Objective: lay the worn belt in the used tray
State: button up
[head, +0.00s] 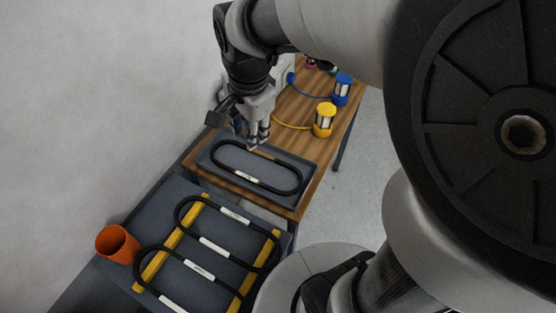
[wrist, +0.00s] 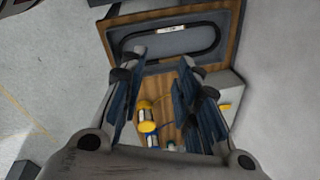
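A black looped belt (head: 249,180) with a white label lies flat in a grey tray (head: 258,168) on the wooden table. The label print is too small to read, though a small reddish mark shows on it. In the wrist view the belt (wrist: 170,29) and tray (wrist: 172,45) are ahead of the fingers. My gripper (head: 258,145) is above the tray's far side in the head view. In the wrist view its fingers (wrist: 160,68) are spread apart with nothing held between them. Whether a fingertip touches the tray cannot be told.
Black belts with white labels (head: 213,246) lie across yellow bars (head: 175,245) on a dark bench nearer me. An orange cup (head: 117,244) stands at its left. Yellow (head: 324,120) and blue (head: 342,90) lantern-like items with cords stand behind the tray. A wall bounds the left.

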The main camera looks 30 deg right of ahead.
jog(key=s+r+n+t, duration=0.2)
jog(key=s+r+n, duration=0.2)
jog(key=s+n, duration=1.1)
jog(key=shift+s, duration=0.55)
